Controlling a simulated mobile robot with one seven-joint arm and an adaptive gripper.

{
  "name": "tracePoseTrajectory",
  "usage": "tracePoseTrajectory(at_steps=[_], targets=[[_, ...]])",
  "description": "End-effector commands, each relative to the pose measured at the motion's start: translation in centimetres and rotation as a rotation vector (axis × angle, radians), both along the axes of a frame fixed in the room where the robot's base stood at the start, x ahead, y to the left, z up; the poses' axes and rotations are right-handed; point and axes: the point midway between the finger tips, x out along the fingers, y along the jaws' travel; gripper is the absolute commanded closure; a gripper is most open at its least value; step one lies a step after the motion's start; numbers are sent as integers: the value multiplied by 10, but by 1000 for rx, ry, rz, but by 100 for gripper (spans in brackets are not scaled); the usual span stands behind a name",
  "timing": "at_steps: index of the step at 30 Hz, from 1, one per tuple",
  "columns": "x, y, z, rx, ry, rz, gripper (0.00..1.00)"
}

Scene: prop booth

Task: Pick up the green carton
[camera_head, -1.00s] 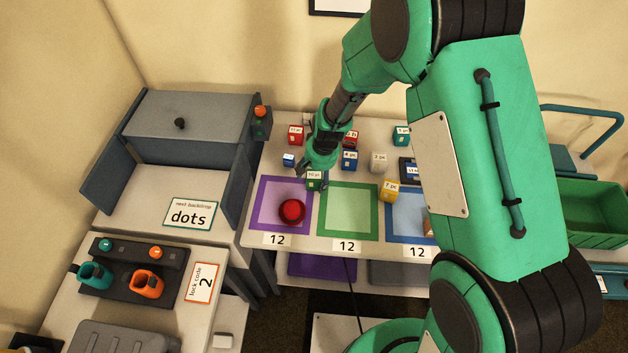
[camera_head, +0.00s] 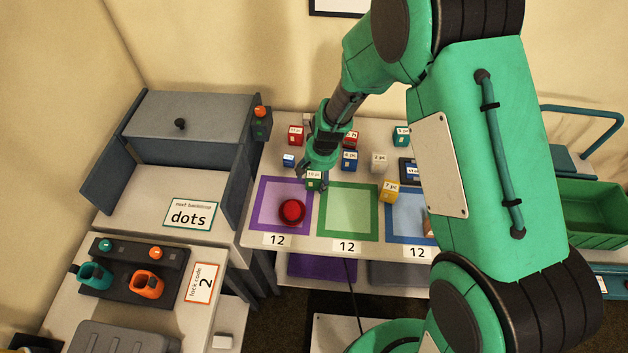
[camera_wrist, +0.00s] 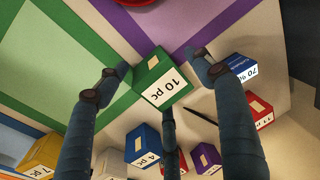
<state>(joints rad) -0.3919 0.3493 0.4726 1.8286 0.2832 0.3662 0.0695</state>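The green carton (camera_head: 314,184), labelled "10 pc", stands at the near edge of the table's back strip, by the purple and green squares. In the wrist view the green carton (camera_wrist: 152,68) lies between my fingers. My gripper (camera_head: 313,172) is over it, partly hiding it in the head view. In the wrist view my gripper (camera_wrist: 158,62) is open, with one finger on the left, one on the right and a third below. Gaps show beside the left and right fingers; I cannot tell whether the third touches the carton.
The green square (camera_head: 348,232) looks bare. A blue carton (camera_wrist: 243,68) is right of the gripper in the wrist view. A yellow carton (camera_head: 388,191) and several others stand around.

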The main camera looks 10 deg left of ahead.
Motion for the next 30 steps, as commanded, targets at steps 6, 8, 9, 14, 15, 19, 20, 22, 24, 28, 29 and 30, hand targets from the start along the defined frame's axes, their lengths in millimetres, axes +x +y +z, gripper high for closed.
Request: tracePoseTrajectory(at_steps=[6, 8, 9, 14, 15, 19, 20, 22, 24, 28, 29, 30], targets=[[0, 0, 2, 0, 0, 0, 33], [0, 0, 3, 0, 0, 0, 33], [0, 0, 5, 0, -1, 0, 33], [-1, -2, 17, 1, -1, 0, 33], [-2, -2, 21, 2, 0, 0, 33], [-3, -5, 37, 2, -1, 0, 33], [-3, -6, 41, 2, -1, 0, 33], [-4, -8, 51, 2, -1, 1, 33], [-4, -9, 61, 2, -1, 0, 33], [-6, -12, 80, 2, -1, -1, 33], [-6, -13, 85, 2, -1, 0, 33], [-6, -13, 91, 2, -2, 0, 33]])
